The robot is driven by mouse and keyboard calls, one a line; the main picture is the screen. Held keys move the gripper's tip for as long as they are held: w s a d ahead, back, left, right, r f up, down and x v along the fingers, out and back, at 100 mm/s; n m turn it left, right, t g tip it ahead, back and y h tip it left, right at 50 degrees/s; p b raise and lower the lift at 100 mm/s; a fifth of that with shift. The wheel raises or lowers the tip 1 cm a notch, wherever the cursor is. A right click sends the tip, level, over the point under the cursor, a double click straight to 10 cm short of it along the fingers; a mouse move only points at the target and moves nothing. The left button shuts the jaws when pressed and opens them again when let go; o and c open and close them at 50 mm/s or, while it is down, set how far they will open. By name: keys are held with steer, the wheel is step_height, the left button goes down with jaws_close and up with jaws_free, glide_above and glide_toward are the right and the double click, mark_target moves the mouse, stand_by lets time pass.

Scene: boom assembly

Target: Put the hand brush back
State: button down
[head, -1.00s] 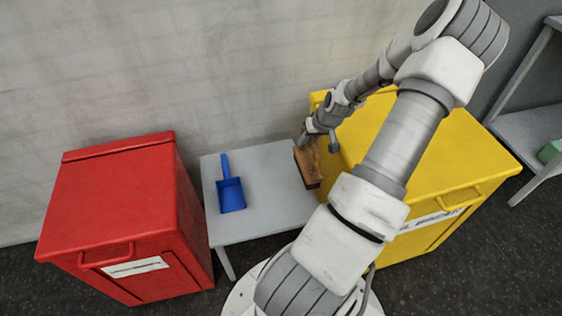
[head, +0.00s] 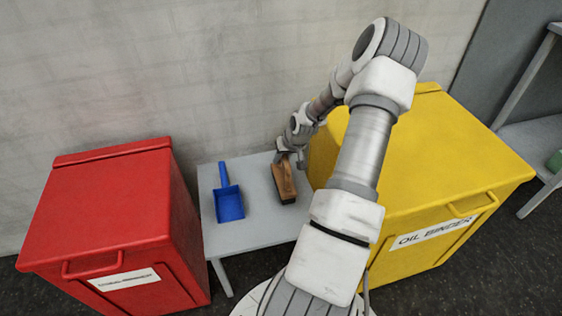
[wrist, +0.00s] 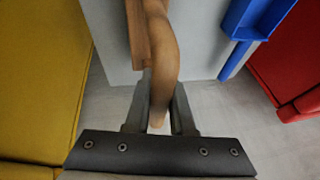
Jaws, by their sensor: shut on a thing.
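The hand brush (head: 284,184) has a brown wooden body and shows over the right part of the small grey table (head: 245,235), beside the blue dustpan. My gripper (head: 291,154) is shut on the brush's handle, at the end toward the wall. In the wrist view the brush handle (wrist: 162,55) runs between the two fingers of my gripper (wrist: 160,105). I cannot tell whether the brush touches the tabletop.
The blue dustpan (head: 229,203) lies on the table left of the brush. A red bin (head: 100,215) stands left of the table. A yellow bin (head: 440,150) labelled oil binder stands close on the right. A shelf (head: 535,135) is at the far right.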

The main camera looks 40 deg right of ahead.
steer(key=shift+w+r, duration=0.1)
steer(key=shift+f, duration=0.2)
steer(key=c, duration=0.8)
jaws_free()
steer(key=shift+o, duration=0.2)
steer(key=shift+r, duration=0.1)
steer(key=shift+r, duration=0.35)
steer(key=p+v, duration=0.5)
steer(key=v, duration=0.6)
steer(key=shift+s+r+p, duration=0.2)
steer(key=shift+s+p, duration=0.1)
